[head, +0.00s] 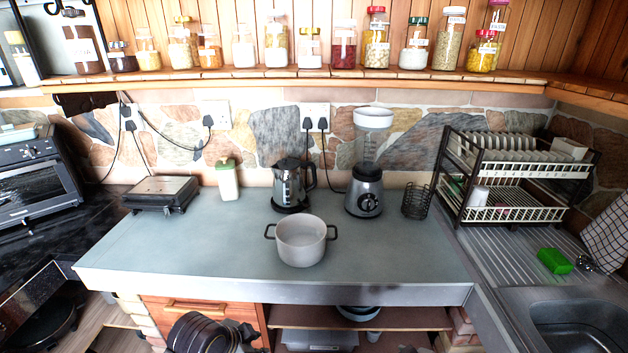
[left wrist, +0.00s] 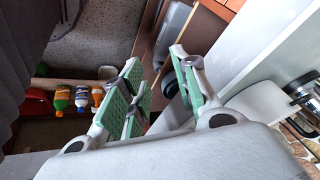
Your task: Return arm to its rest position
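My left gripper (left wrist: 154,58) shows in the left wrist view, with its green-padded fingers spread apart. Nothing is between them. It is in front of the counter, apart from the counter's front edge. In the head view, a dark rounded part of my own body shows at the bottom edge, in front of the drawer, but no gripper fingers are visible there. My right gripper is in neither view.
A pot (head: 301,241) stands near the front edge of the grey counter (head: 180,250). A kettle (head: 291,186), a blender (head: 365,190) and a dish rack (head: 510,180) stand behind it. Below are an open shelf (head: 400,318) and bottles (left wrist: 82,98).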

